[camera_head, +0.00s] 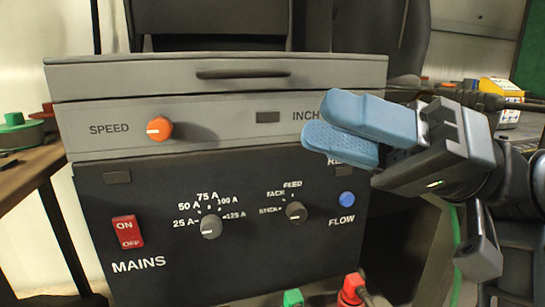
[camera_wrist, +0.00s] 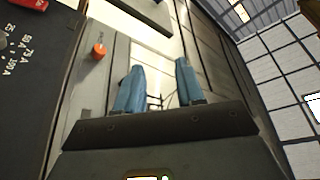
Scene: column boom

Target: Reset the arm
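My gripper (camera_head: 316,120) is at the right of the head view, in front of the upper right part of the machine panel (camera_head: 240,175). Its two blue fingers point left and hide part of the lettering there. In the wrist view my gripper (camera_wrist: 158,65) has its fingers clearly apart, with nothing between them. I cannot tell whether the fingers touch the panel.
The panel carries an orange speed knob (camera_head: 159,128), a red mains switch (camera_head: 128,231), a current knob (camera_head: 211,227), a feed knob (camera_head: 296,212) and a blue flow button (camera_head: 347,199). A wooden bench (camera_head: 30,180) stands at left.

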